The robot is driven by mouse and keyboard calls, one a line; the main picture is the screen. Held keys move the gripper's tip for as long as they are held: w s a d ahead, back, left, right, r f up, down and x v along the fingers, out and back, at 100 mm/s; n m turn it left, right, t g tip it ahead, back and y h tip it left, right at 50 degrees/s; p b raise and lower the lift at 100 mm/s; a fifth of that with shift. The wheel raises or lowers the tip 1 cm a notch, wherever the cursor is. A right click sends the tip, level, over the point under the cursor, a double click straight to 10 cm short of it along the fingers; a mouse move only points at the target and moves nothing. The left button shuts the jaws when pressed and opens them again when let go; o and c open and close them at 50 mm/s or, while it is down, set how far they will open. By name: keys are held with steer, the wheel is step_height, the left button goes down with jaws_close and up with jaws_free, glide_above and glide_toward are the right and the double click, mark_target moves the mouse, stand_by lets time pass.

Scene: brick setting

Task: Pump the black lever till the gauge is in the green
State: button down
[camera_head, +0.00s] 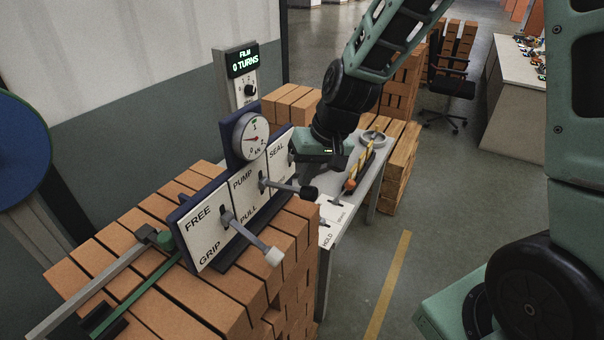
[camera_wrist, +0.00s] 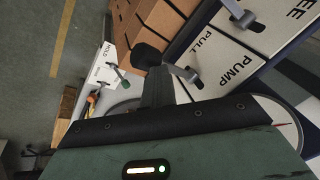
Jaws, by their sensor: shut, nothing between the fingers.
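The black lever (camera_head: 308,192) sticks out from the PUMP/PULL panel (camera_head: 246,190), its black knob toward the aisle. In the wrist view the black knob (camera_wrist: 147,55) is just beyond my fingertips, at the end of a grey rod. My gripper (camera_head: 339,164) is shut and empty, above and behind the lever, by the SEAL panel (camera_head: 279,148). In the wrist view my gripper (camera_wrist: 157,84) overlaps the lever area; contact is unclear.
A white-knobbed lever (camera_head: 273,256) sticks out from the FREE/GRIP panel (camera_head: 205,220). Brick stacks (camera_head: 210,298) support the panels.

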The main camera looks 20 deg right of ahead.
mark_target(299, 189)
step_height(299, 189, down, 6)
steer(key=s+d+b, duration=0.1)
steer(key=s+b, duration=0.1)
steer(key=b, duration=0.4)
steer(key=shift+s+d, duration=0.25)
steer(key=shift+d, duration=0.1)
stand_by(4.5)
steer(key=shift+r, duration=0.15)
stand_by(0.4)
steer(key=shift+w+a+r+p, duration=0.5)
steer(key=shift+w+r+p, duration=0.2)
steer(key=shift+r+p, duration=0.95)
steer(key=shift+w+a+r+p, duration=0.45)
steer(key=shift+w+r+p, duration=0.25)
steer(key=shift+r+p, duration=1)
steer(key=shift+w+a+r+p, duration=0.5)
steer(key=shift+w+r+p, duration=0.2)
steer(key=shift+r+p, duration=0.95)
